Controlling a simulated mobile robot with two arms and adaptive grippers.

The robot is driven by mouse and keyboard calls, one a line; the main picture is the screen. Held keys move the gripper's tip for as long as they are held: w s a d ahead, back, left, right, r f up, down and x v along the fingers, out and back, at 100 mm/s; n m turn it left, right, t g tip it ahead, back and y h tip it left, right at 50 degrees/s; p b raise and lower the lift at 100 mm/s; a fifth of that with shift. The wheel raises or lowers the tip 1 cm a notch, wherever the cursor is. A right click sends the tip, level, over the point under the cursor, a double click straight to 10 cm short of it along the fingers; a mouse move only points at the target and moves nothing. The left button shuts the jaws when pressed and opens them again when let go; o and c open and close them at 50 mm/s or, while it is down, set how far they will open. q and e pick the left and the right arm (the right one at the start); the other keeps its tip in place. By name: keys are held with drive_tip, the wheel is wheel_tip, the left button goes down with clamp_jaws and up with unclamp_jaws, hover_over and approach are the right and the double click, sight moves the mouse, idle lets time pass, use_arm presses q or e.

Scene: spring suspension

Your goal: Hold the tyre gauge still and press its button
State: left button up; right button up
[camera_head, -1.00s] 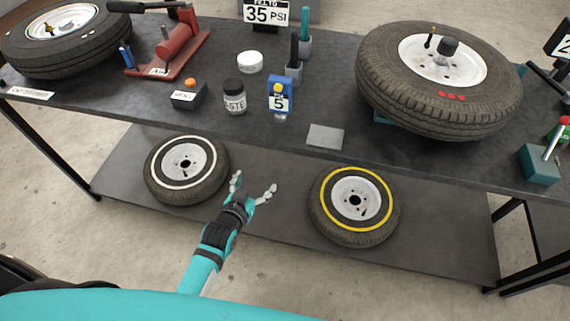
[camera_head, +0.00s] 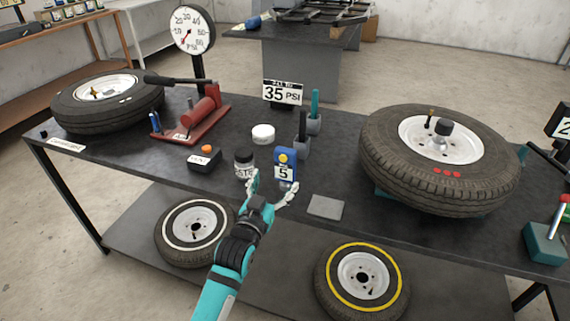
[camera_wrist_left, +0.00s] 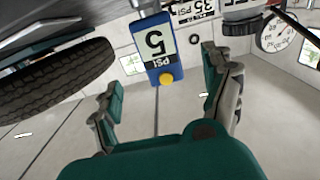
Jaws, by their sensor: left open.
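The tyre gauge (camera_head: 284,170) is a small blue upright unit on the dark table, with a white label reading 5 and a round yellow button (camera_head: 283,158) near its top. In the left wrist view the gauge (camera_wrist_left: 157,45) appears upside down, its yellow button (camera_wrist_left: 166,78) between and beyond my fingers. My left gripper (camera_head: 272,188) is open and empty, just in front of the gauge at the table's front edge. Its fingers (camera_wrist_left: 160,88) stand wide apart in the wrist view, and no contact with the gauge shows. My right gripper is not in view.
A flat grey plate (camera_head: 326,207) lies to the right. A large tyre (camera_head: 440,185), pen holders (camera_head: 314,124) and a 35 PSI sign (camera_head: 282,93) stand around.

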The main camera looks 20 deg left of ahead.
sight(283, 167)
use_arm(q)
drive_tip(key=w, duration=0.9)
drive_tip(key=shift+d, duration=0.15)
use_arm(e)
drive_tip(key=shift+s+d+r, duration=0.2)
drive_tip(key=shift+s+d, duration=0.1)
use_arm(q)
drive_tip(key=shift+c, duration=0.2)
drive_tip(key=c, duration=1.1)
drive_tip(key=o, duration=0.5)
drive_tip(key=c, duration=0.9)
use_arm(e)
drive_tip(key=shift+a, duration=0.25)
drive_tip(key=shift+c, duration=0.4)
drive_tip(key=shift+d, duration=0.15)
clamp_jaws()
